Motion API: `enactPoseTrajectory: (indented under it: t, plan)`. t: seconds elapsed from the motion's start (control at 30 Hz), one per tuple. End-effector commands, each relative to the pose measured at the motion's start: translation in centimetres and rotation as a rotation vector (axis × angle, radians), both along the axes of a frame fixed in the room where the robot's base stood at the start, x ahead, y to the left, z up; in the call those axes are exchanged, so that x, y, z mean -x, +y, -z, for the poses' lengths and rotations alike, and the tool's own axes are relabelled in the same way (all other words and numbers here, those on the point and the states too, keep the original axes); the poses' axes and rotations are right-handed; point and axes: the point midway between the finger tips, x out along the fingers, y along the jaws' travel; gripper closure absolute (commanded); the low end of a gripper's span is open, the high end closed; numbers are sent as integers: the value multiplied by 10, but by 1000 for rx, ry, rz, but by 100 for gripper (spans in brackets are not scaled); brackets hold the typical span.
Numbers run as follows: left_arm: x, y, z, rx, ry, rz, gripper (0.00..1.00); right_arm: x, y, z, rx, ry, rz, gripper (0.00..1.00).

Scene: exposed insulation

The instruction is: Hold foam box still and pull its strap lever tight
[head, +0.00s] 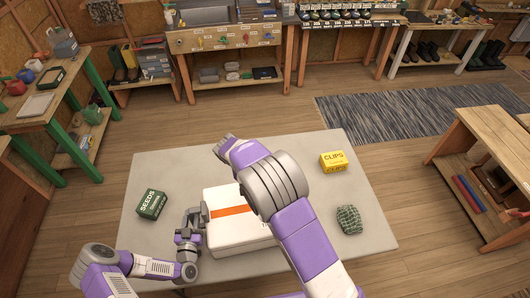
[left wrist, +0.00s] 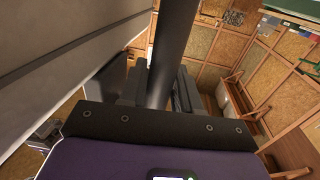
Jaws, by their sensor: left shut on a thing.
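The white foam box (head: 228,218) stands on the grey table, with an orange strap (head: 229,211) across its top. My left gripper (head: 190,232) is at the box's left side. In the left wrist view its dark fingers (left wrist: 150,88) are shut on a dark round bar, the strap lever (left wrist: 177,45), which runs up out of the picture. The pale box side (left wrist: 60,60) fills the left of that view, beside the fingers. My right arm (head: 270,185) crosses over the box and hides its right part.
On the grey table (head: 300,150) lie a green seeds box (head: 152,204) at left, a yellow clips box (head: 333,161) at back right and a dark green striped bundle (head: 349,220) at right. Shelves and benches stand around, clear of the table.

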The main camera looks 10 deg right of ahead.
Motion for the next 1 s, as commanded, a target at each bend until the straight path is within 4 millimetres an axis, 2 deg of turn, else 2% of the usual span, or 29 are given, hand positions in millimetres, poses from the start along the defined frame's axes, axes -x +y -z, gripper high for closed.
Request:
enactPoseTrajectory:
  t: [0.03,0.3,0.33,0.5,0.83,1.0]
  plan:
    - [3,-1,7,-2,21,3,100,0,0,1,0,0,0,50]
    - [3,-1,7,-2,21,3,100,0,0,1,0,0,0,50]
    - [2,-2,4,11,14,3,65,0,0,1,0,0,0,50]
    - [1,-1,3,6,10,3,39,0,0,0,0,0,0,50]
    - [6,1,4,-7,11,3,38,0,0,0,0,0,0,50]
    - [30,4,3,-2,12,1,38,0,0,0,0,0,0,50]
